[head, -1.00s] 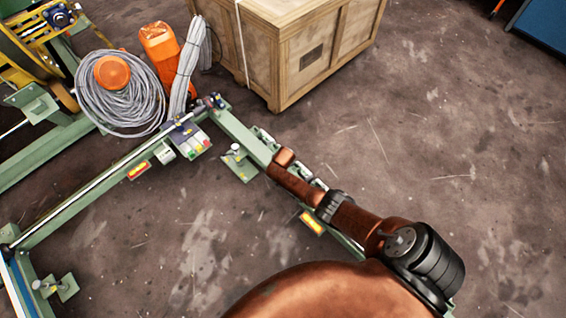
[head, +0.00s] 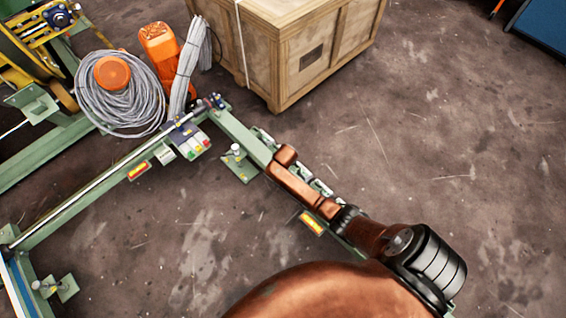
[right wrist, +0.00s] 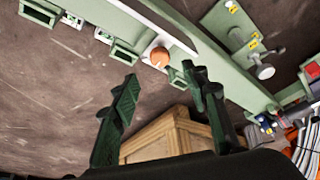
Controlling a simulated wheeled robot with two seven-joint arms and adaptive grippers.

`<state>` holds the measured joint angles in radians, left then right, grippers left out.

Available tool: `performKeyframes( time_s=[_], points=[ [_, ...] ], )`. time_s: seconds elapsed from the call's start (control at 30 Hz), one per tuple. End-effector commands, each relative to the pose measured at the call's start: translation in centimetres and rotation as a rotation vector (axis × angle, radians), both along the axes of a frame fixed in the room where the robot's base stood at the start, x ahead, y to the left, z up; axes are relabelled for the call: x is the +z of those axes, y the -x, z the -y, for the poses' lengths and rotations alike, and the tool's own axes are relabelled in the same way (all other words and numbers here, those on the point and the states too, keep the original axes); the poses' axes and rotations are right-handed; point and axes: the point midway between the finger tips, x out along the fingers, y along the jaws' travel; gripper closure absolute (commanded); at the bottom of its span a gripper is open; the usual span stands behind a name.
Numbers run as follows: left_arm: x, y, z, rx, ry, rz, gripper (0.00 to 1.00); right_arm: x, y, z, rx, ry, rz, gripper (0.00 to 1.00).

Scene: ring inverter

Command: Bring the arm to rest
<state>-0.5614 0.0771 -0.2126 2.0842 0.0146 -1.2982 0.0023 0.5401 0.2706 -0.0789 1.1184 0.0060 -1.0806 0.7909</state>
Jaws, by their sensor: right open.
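My right gripper (right wrist: 160,78) shows in the right wrist view with its two dark fingers spread apart and nothing held between them. In that view an orange-brown round knob in a pale collar (right wrist: 160,57) on the green frame appears just beyond the fingertips. I cannot tell how far off it is. In the head view my copper-coloured right arm (head: 380,235) reaches from the lower right over the green frame (head: 240,133). I cannot make out its gripper's fingers there. My left gripper is in neither view.
A wooden crate (head: 300,65) stands behind the frame; it also shows in the right wrist view (right wrist: 155,142). A grey cable coil (head: 120,105) and an orange container (head: 160,45) are at the upper left.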

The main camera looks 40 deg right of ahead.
Motion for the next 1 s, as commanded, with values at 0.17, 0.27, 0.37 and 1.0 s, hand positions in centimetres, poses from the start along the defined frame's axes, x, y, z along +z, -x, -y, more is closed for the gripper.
performKeyframes(
  time_s=[0.17,0.27,0.37,1.0],
  points=[
    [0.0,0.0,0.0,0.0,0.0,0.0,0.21,0.0,0.0,0.0,0.0,0.0,0.0,0.58],
    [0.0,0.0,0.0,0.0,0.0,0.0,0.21,0.0,0.0,0.0,0.0,0.0,0.0,0.58],
    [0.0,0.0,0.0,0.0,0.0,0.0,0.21,0.0,0.0,0.0,0.0,0.0,0.0,0.58],
    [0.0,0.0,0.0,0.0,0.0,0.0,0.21,0.4,26.3,-4.1,0.339,-0.002,-0.208,0.58]
  ],
)
